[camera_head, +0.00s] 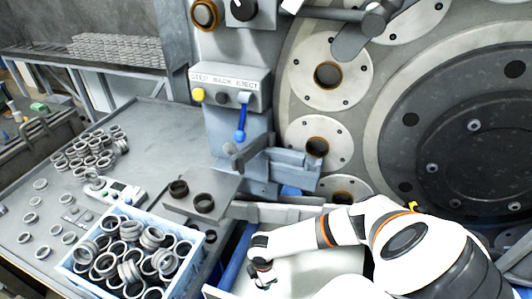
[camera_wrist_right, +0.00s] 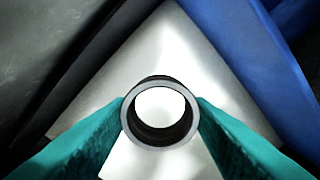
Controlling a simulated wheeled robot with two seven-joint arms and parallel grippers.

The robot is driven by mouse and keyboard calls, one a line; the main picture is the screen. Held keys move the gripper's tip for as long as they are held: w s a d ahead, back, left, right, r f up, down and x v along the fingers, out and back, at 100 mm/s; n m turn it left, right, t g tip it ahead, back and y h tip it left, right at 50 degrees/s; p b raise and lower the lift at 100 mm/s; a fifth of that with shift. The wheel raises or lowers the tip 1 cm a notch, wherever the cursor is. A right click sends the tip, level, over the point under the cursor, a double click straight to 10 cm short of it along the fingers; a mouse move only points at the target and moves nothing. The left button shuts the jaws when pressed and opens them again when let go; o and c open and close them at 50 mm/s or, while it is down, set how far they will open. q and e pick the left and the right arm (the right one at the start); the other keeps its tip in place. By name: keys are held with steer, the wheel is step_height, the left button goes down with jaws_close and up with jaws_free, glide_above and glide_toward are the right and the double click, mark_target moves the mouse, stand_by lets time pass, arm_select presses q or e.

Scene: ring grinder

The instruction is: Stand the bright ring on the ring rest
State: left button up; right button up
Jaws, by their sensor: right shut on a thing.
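My right gripper (camera_head: 262,274) is low in the head view, over a pale tray-like surface (camera_head: 310,270) beside a blue bar. In the right wrist view, its teal fingertips (camera_wrist_right: 160,112) are shut on a ring (camera_wrist_right: 160,138) from both sides. The ring has a light grey rim and a dark inner wall, and I look through its bore onto a bright pale surface. The ring cannot be made out in the head view. I cannot tell for certain which part is the ring rest. My left gripper is not in view.
A blue-rimmed box (camera_head: 193,262) full of rings stands left of my right arm. Loose rings (camera_head: 92,155) lie on the grey table. The large grinder disc fills the right.

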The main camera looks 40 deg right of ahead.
steer(key=s+a+p, duration=0.3)
steer(key=s+a, duration=0.1)
steer(key=a, duration=0.3)
steer(key=shift+a, duration=0.35)
